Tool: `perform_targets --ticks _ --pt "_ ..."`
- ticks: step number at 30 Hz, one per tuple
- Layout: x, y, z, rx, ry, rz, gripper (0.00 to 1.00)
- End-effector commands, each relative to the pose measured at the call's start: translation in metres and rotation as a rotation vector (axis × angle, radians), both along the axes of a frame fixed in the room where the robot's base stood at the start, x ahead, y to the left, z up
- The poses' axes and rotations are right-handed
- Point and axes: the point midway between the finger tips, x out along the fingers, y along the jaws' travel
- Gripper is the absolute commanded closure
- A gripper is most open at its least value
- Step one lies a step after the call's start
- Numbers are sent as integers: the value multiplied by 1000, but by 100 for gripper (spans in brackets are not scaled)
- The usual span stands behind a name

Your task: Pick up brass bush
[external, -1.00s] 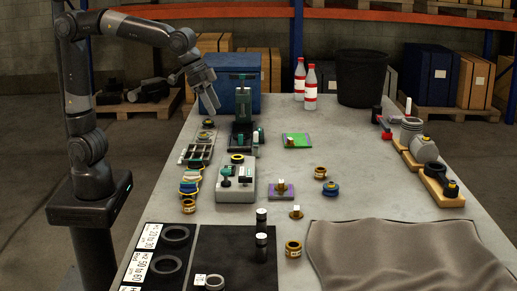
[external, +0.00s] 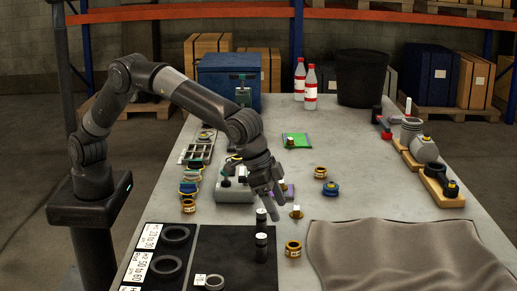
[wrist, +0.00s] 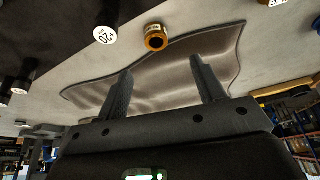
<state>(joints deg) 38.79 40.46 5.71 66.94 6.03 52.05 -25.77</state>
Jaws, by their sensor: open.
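Several brass-coloured bushes stand on the bench, and I cannot tell which one the task means. One brass bush (external: 293,248) stands near the grey cloth's left edge. It also shows in the wrist view (wrist: 156,39), upright with an open bore, beyond my fingers. Another brass bush (external: 320,172) stands farther back, and one (external: 188,206) stands at the left edge of the bench. My gripper (external: 277,205) is open and empty, hanging above the bench behind the near bush. In the wrist view its two fingers (wrist: 161,80) are spread apart with nothing between them.
Black cylinders with white tops (external: 261,244) stand left of the near bush; one (wrist: 105,36) shows in the wrist view. A small brass piece with a white tag (external: 296,212) stands by my gripper. The crumpled grey cloth (external: 400,262) covers the front right.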

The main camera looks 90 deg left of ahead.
Motion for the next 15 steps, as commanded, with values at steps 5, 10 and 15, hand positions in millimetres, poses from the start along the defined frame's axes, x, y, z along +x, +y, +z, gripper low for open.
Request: perform_targets --ticks 5,10,15 --pt "3 -10 -12 3 -1 -4 37" --pt "11 -11 -33 4 1 -3 37" --pt "20 -13 -56 3 1 -3 37"
